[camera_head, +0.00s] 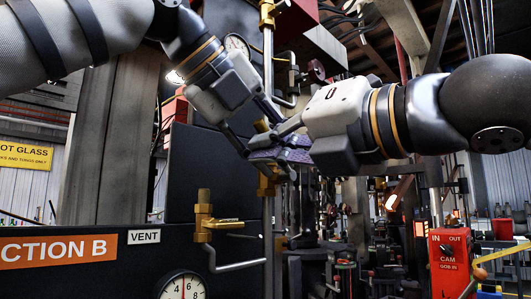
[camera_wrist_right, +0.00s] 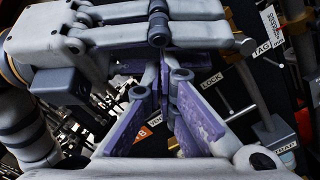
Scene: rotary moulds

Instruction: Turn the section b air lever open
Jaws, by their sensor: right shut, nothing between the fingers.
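My right gripper (camera_head: 277,146) comes in from the right, shut with nothing between its fingers. Its purple finger pads close together in the right wrist view (camera_wrist_right: 165,75). My left gripper (camera_head: 257,138) reaches down from the upper left; its fingers overlap the right gripper's in the head view, so its opening is unclear. Both are in front of a vertical pipe (camera_head: 268,215) with brass fittings, hiding part of it. A brass valve (camera_head: 203,222) with a short brass handle stands lower left, apart from both grippers. I cannot tell which part is the section B air lever.
A dark panel carries the orange section B sign (camera_head: 58,251), a VENT label (camera_head: 144,237) and a round gauge (camera_head: 182,287). A red CAM box (camera_head: 450,262) stands at lower right. The grippers are crowded close together by the pipe.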

